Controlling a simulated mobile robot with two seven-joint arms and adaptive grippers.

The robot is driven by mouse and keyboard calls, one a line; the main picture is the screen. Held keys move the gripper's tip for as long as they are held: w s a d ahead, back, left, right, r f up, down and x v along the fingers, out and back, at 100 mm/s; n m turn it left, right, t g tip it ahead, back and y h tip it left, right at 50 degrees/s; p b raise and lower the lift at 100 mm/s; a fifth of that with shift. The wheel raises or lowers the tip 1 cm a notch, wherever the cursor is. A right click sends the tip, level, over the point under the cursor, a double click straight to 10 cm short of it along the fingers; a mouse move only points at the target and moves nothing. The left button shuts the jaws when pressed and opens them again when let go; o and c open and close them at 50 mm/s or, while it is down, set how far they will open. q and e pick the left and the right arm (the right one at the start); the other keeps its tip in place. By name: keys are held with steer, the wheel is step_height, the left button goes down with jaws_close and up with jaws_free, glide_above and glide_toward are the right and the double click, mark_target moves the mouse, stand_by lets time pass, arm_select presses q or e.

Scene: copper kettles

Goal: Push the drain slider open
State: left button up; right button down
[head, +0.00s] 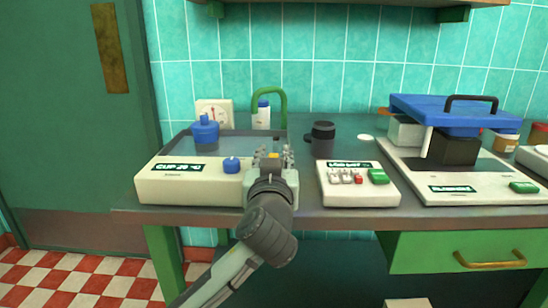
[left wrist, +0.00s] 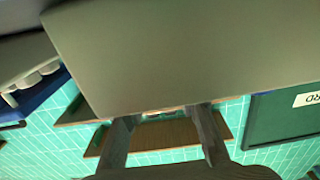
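The water bath (head: 185,185) is a cream box with a dark-walled basin, a blue knob and a label reading roughly "CUP 20 °C". My left gripper (head: 273,156) is in front of its right end, with its arm rising from below. In the left wrist view, the two dark fingers (left wrist: 162,118) stand apart with nothing seen between them; a plain grey-beige surface (left wrist: 190,50), probably the bath's casing, fills the upper part. A small orange-yellow piece (head: 273,155) shows between the fingers in the head view. I cannot identify a drain slider; my gripper may hide it. My right gripper is not in view.
Right of the gripper are a cream button box (head: 357,190), a dark grinder-like cylinder (head: 323,140) and a blue-topped press (head: 445,112). A blue-lidded float (head: 205,130) sits in the basin. A green tap (head: 270,93) arches behind. The counter's front edge (head: 330,216) is close below.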

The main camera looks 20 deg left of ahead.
arm_select(q)
steer(key=shift+o, duration=0.4)
steer(key=shift+s+f, duration=0.1)
steer(key=shift+s+d, duration=0.1)
steer(key=shift+s, duration=0.15)
steer(key=v, duration=1.1)
steer(key=shift+s, duration=0.2)
steer(key=shift+d, duration=0.1)
